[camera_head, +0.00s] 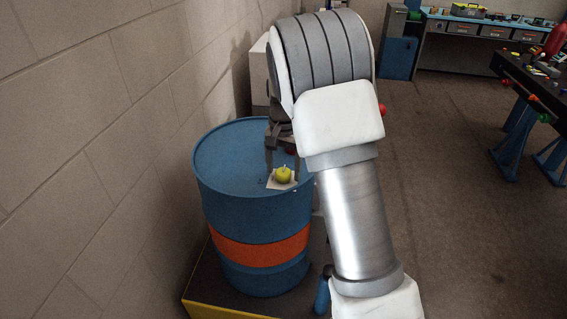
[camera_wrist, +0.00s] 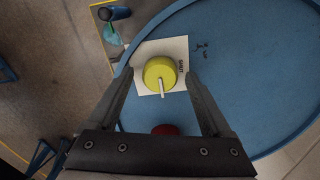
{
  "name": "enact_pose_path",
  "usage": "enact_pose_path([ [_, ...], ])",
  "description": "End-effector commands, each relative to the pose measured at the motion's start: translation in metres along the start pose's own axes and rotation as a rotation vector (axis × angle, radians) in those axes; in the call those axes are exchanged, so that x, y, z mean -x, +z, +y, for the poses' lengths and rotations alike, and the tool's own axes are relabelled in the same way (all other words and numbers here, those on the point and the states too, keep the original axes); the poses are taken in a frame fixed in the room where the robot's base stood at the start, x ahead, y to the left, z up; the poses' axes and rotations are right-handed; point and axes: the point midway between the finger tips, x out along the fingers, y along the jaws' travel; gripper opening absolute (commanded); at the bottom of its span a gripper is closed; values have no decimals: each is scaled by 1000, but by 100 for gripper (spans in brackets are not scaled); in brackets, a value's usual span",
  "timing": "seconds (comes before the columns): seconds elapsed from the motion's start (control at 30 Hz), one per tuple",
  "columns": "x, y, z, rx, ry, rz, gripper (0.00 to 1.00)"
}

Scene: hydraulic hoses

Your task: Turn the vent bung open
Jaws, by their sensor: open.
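The vent bung is a round yellow cap (camera_head: 284,174) on a small white plate (camera_head: 271,185) near the front edge of the blue drum's top (camera_head: 225,160). In the wrist view the yellow cap (camera_wrist: 154,68) carries a pale bar running from its middle toward the bottom of the picture. My gripper (camera_head: 282,170) is open and empty above the drum. In the wrist view its two fingers (camera_wrist: 160,76) stand either side of the cap, apart from it; I cannot tell the height gap.
A red cap (camera_wrist: 165,130) sits on the drum top nearer my palm. A block wall (camera_head: 90,130) runs close along the left. The drum stands on a dark platform with a yellow edge (camera_head: 215,308). Benches stand at the back right; the floor between is clear.

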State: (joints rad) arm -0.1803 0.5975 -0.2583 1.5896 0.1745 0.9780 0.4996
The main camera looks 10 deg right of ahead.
Motion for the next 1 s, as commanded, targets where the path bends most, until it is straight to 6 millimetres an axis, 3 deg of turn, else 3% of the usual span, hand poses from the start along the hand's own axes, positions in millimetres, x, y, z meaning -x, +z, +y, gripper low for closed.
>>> enact_pose_path([
  [0.27,35,-1,0,1,-3,5,84],
  [0.7,140,-1,0,0,-2,3,84],
  [1.0,172,0,0,0,-1,0,84],
])
